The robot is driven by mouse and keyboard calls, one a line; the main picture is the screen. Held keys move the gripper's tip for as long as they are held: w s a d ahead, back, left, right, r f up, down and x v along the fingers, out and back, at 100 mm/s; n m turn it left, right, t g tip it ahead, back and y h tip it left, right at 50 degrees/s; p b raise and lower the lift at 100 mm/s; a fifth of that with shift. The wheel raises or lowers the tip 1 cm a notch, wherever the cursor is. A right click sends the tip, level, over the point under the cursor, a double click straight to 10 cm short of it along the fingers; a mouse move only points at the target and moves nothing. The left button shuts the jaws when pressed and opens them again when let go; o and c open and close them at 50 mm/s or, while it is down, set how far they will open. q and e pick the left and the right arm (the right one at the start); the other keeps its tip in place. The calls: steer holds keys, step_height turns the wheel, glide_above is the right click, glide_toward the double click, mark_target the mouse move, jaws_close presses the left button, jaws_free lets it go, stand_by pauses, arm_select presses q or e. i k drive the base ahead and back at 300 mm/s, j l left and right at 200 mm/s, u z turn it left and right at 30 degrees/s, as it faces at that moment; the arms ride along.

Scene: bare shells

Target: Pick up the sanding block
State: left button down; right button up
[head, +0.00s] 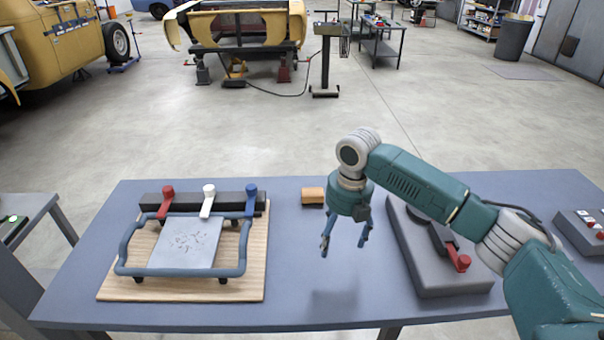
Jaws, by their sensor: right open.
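A small orange-brown block (312,196), which looks like the sanding block, lies on the blue-grey table (340,310) near its far edge. Its right end is close to my right gripper in the picture. My right gripper (344,250) hangs fingers down above the table, in front of and to the right of the block. Its fingers are apart with nothing between them. My left gripper is out of the frame.
A wooden board (255,275) at left carries a blue tubular frame (125,245) and a bar with red, white and blue levers. A grey box (440,275) with a red-handled lever stands right of my gripper. A control box (580,228) is at far right. The table's front middle is clear.

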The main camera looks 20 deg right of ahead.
mark_target(311, 195)
steer(key=i, duration=0.9)
